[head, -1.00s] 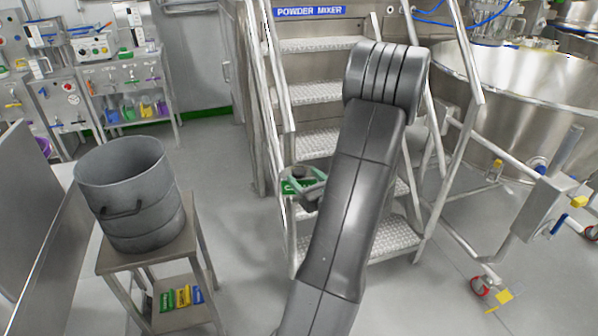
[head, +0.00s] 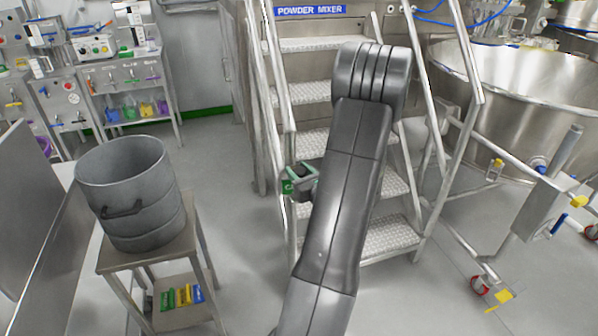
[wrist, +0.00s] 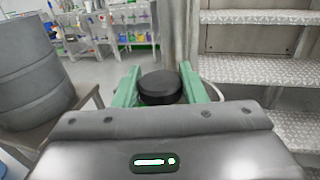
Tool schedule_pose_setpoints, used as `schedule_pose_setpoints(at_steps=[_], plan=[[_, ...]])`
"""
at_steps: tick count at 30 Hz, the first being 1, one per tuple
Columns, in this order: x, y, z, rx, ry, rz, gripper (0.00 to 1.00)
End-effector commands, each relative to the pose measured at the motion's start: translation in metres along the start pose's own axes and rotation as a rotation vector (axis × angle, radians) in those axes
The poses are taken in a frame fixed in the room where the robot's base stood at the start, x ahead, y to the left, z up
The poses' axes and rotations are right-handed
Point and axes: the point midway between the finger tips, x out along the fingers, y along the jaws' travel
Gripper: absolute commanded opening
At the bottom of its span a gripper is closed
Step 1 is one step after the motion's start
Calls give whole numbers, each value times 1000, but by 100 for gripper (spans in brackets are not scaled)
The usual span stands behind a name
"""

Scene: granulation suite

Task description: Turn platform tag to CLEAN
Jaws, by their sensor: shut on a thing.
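My gripper (head: 302,174) is at the tag. In the wrist view, the two green fingers of my gripper (wrist: 161,88) are shut on a round black knob (wrist: 160,82), one finger on each side. The tag's face does not show in the wrist view.
The steel steps (head: 318,91) with handrails stand behind my arm, under a POWDER MIXER sign (head: 308,11). A grey drum (head: 125,190) stands on a small table at left, with several coloured tags (head: 183,296) on its lower shelf. The floor between is clear.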

Motion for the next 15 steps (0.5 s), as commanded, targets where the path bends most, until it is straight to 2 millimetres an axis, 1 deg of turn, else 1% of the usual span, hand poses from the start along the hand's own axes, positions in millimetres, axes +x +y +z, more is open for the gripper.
schedule_pose_setpoints(at_steps=[10, 15], plan=[[1, 0, 1, -3, -4, 203, 15], [0, 0, 1, -2, -2, 263, 15]])
